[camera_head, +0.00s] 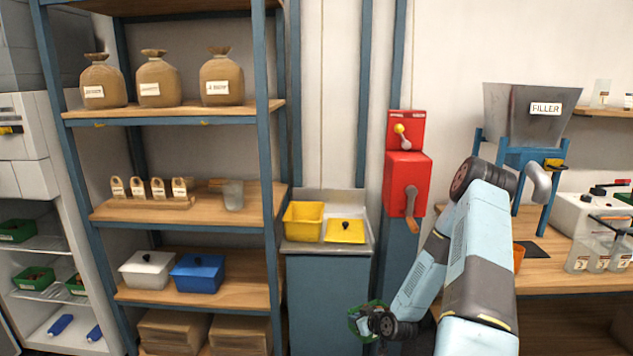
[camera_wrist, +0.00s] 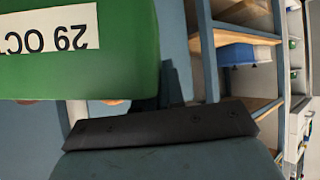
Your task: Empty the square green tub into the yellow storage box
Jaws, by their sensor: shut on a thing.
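The green tub (camera_head: 354,322) is in my gripper (camera_head: 371,319), low in front of the grey-topped cabinet in the head view. My gripper is shut on it. In the wrist view the tub (camera_wrist: 120,60) fills the upper left, with a white label reading "29 OCT" upside down. Its contents cannot be made out. The yellow storage box (camera_head: 303,222) stands open on the cabinet top, above and left of the tub. Its yellow lid (camera_head: 345,232) with a black knob lies beside it on the right.
A shelf rack (camera_head: 275,170) stands left of the cabinet, with white (camera_head: 147,268) and blue (camera_head: 198,273) lidded boxes low down. A red hand-cranked machine (camera_head: 407,180) stands to the right. More green tubs (camera_head: 33,278) sit at far left.

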